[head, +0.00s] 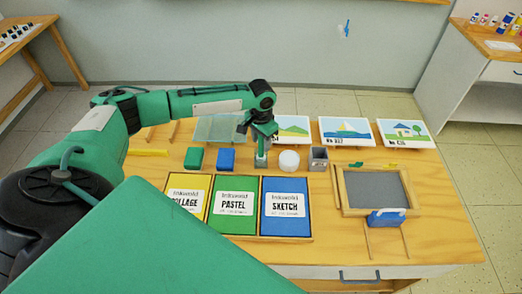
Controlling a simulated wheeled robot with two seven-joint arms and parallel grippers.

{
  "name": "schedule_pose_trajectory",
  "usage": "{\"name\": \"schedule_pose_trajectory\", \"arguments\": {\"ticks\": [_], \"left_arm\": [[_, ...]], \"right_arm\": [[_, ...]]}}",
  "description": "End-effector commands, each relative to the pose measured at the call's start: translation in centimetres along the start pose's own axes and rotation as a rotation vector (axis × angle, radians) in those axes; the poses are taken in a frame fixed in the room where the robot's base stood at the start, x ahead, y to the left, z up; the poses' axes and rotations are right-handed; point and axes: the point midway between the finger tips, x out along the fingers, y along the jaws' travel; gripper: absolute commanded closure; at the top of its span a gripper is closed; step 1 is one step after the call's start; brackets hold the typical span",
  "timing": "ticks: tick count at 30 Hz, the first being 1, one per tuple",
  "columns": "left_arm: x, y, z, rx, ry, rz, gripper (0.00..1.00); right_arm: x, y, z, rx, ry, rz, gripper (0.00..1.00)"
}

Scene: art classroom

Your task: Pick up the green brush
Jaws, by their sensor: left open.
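My left gripper (262,148) points down over the middle of the wooden table (440,230), in the row of small items. It is open. A small grey block or cup (261,160) shows right at its fingertips; whether they touch it is unclear. I cannot single out a green brush for certain. A green block (194,158) sits left of the gripper. My right gripper is not in view.
A blue block (226,159), a white round object (288,161) and a grey metal cup (318,158) flank the gripper. Picture cards (346,132) stand behind. Labelled folders (234,208) lie in front.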

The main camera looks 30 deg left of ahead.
Motion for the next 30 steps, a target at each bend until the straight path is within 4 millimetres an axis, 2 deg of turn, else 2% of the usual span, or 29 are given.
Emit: {"name": "schedule_pose_trajectory", "arguments": {"ticks": [6,12,13,18,20,30], "left_arm": [[2.0,0.0,0.0,0.0,0.0,0.0,0.56],[2.2,0.0,0.0,0.0,0.001,0.0,0.56],[2.2,0.0,0.0,0.0,0.001,0.0,0.58],[2.1,0.0,0.0,0.0,0.001,0.0,0.92],[2.1,0.0,0.0,0.0,0.001,0.0,1.0],[1.9,0.0,0.0,0.0,0.001,0.0,1.0]], "right_arm": [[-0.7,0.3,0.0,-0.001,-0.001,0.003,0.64],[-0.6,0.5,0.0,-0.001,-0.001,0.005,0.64],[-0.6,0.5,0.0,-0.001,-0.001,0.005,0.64],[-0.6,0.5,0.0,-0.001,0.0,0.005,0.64],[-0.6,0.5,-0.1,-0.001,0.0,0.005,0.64],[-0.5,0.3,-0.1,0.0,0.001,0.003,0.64]]}}
